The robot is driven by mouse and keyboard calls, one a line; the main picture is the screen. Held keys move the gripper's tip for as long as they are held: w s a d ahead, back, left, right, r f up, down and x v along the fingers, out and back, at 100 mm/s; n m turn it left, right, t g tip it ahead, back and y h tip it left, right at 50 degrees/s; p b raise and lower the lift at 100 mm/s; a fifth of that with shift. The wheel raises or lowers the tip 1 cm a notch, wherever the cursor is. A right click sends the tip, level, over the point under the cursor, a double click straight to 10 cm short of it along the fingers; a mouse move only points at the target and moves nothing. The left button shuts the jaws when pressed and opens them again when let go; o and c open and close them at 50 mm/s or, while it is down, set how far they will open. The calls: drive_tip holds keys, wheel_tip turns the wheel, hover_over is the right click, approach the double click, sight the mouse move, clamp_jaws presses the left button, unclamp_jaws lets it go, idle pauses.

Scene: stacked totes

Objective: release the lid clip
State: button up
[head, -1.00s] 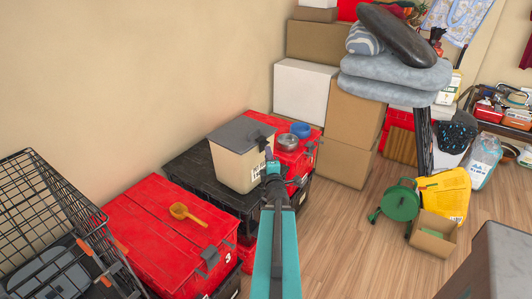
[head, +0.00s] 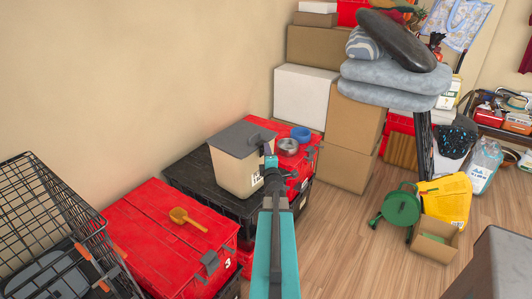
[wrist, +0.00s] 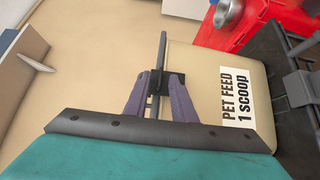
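A beige feed bin (head: 238,176) with a flat grey lid (head: 240,138) stands upright on a black tote. In the wrist view the bin (wrist: 207,82) carries a "PET FEED 1 SCOOP" label, and its lid (wrist: 163,50) shows edge-on as a dark strip. The dark lid clip (wrist: 168,80) is at the lid's edge. My gripper (wrist: 162,78) has its two purple fingers apart, with the clip between their tips. Whether they press on it I cannot tell. In the head view my gripper (head: 270,163) is at the bin's right side and hides the clip's lower part.
A steel bowl (head: 288,147) and a blue bowl (head: 301,134) sit on a red tote close behind the bin. An orange scoop (head: 184,217) lies on another red tote (head: 150,235). A wire basket (head: 45,220) is at left.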

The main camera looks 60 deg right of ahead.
drive_tip(key=shift+w+d, duration=0.1)
drive_tip(key=shift+d, duration=0.05)
clamp_jaws()
idle(0.4)
drive_tip(key=shift+b, duration=0.8)
